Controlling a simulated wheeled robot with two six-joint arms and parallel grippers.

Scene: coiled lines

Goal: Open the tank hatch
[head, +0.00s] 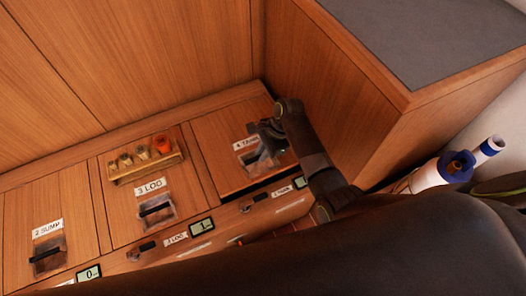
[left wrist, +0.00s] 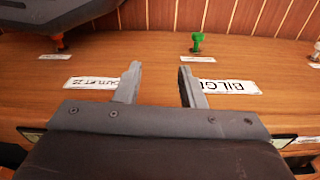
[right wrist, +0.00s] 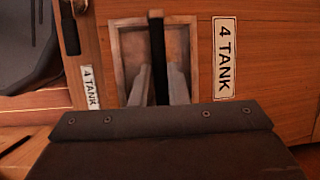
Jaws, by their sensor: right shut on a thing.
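The tank hatch (head: 222,138) is a square wooden panel at the right end of a row of hatches, labelled 4 TANK. A dark gap shows along its left and front edges; I cannot tell whether it is raised. Its black bar handle (right wrist: 156,40) sits in a recessed metal pocket. My right gripper (right wrist: 160,80) is shut on this handle, one finger on each side; in the head view the gripper (head: 264,150) partly hides the pocket. My left gripper (left wrist: 158,75) is open and empty, above a wooden surface with OUTLET 22 and BILGE labels. It is outside the head view.
Hatches 3 LOG (head: 150,200) and 2 SUMP (head: 45,245) lie left. A wooden rack (head: 147,166) with small bottles and an orange item stands on the 3 LOG panel. A tall wooden cabinet (head: 330,90) borders the tank hatch at right. A green knob (left wrist: 197,42) stands beyond my left gripper.

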